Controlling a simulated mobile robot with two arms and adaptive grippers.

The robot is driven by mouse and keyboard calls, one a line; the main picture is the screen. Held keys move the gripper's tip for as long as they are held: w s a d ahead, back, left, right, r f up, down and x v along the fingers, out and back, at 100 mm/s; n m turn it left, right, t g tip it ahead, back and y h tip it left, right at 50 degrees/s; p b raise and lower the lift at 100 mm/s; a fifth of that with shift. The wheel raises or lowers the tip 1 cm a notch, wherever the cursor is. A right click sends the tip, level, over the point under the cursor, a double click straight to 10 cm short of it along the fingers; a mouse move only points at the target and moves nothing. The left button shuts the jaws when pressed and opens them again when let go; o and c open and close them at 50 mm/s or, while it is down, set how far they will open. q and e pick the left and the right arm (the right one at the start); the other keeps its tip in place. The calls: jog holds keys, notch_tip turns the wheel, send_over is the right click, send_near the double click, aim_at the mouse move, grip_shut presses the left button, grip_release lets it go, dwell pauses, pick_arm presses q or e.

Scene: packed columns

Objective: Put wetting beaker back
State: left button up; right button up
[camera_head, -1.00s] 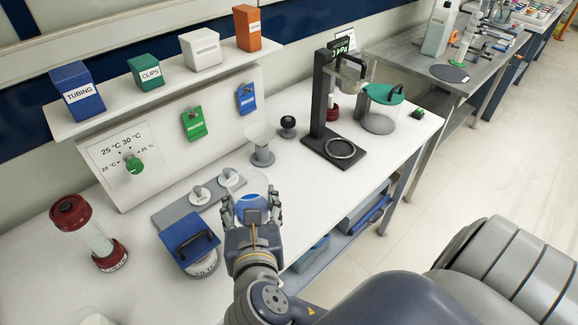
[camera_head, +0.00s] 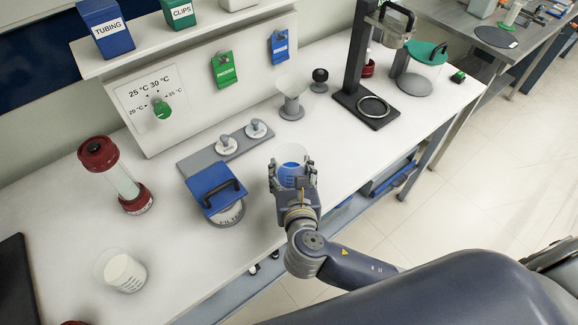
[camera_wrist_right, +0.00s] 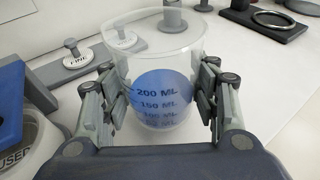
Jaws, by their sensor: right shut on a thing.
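The wetting beaker (camera_head: 291,155) is clear with a blue patch, and in the right wrist view the beaker (camera_wrist_right: 160,75) shows volume marks up to 200 ML. My right gripper (camera_head: 292,172) is shut on its sides near the front edge of the bench. The beaker is upright, between the fingers in the right wrist view (camera_wrist_right: 160,105). Whether its base touches the bench is hard to tell. My left gripper is not in view.
A blue-lidded filter container (camera_head: 214,190) and a grey plate with two knobs (camera_head: 224,147) stand left of the beaker. A funnel stand (camera_head: 291,105), a black stand with a ring (camera_head: 372,108) and a red-capped column (camera_head: 117,175) are nearby. A white-filled beaker (camera_head: 123,272) stands front left.

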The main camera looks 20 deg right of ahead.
aim_at(289, 161)
jog(key=x, duration=0.3)
jog(key=shift+w+r, duration=0.25)
notch_tip(289, 161, down, 3)
jog(key=shift+a+f, duration=0.1)
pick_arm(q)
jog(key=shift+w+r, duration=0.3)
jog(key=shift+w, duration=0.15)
pick_arm(e)
jog(key=shift+f, duration=0.15)
jog(key=shift+f, duration=0.15)
jog(key=o, duration=1.2)
jog(key=shift+s, duration=0.1)
jog(key=shift+c, duration=0.2)
jog(key=v, duration=1.2)
jog(key=shift+r+b, duration=0.25)
jog(key=shift+b, duration=0.1)
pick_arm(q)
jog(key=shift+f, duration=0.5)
